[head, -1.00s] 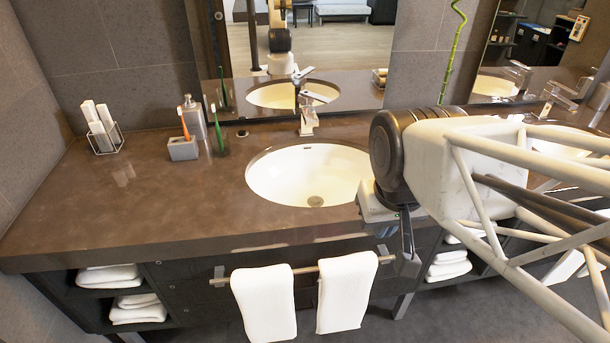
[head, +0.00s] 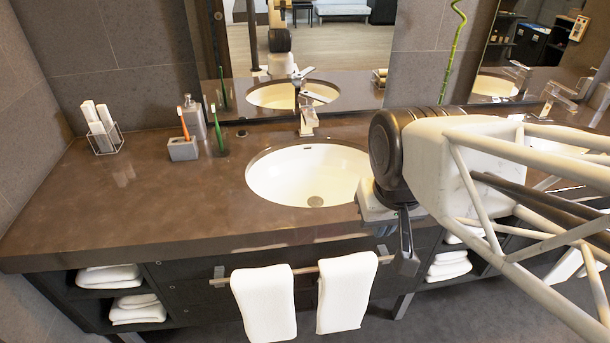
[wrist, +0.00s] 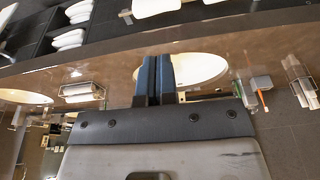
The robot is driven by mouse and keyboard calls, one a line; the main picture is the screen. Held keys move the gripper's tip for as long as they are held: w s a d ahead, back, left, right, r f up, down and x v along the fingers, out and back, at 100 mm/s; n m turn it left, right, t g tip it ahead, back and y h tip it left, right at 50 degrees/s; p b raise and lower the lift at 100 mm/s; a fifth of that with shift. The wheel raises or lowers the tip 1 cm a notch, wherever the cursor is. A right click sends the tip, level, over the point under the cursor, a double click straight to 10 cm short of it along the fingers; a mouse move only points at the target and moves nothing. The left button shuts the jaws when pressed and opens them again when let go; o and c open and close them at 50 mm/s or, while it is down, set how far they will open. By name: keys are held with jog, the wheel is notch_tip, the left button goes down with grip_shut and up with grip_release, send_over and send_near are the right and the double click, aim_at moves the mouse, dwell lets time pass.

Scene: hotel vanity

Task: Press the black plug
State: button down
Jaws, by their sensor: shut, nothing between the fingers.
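A small dark round piece (head: 242,133), which may be the black plug, sits on the brown counter behind and left of the sink. It is too small to tell for sure. My gripper (head: 405,264) hangs at the counter's front edge, right of the sink and well apart from the dark piece. In the wrist view my gripper (wrist: 160,58) shows two blue-dark fingers together and empty, in front of the sink (wrist: 205,68).
A faucet (head: 307,118) stands behind the sink. A grey toothbrush holder (head: 183,150), a soap dispenser (head: 195,117) and a wire rack (head: 105,140) stand at the left. White towels (head: 263,300) hang on the front bar. The counter's left front is clear.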

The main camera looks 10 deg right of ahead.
jog(key=w+a+f+m+y, duration=0.1)
jog(key=w+a+m+y, duration=0.1)
jog(key=w, duration=0.6)
jog(key=w+a+f+m+y, duration=0.1)
jog(key=w+a+m+y, duration=0.1)
jog(key=w, duration=0.5)
jog(key=m+t+y, duration=0.2)
jog(key=m+t, duration=0.2)
jog(key=m, duration=1.1)
send_over(315, 200)
notch_tip(315, 200, down, 26)
jog(key=r, duration=0.1)
jog(key=shift+f, duration=0.25)
jog(key=shift+f+n, duration=0.1)
jog(key=shift+n, duration=0.2)
jog(key=shift+f, duration=4.25)
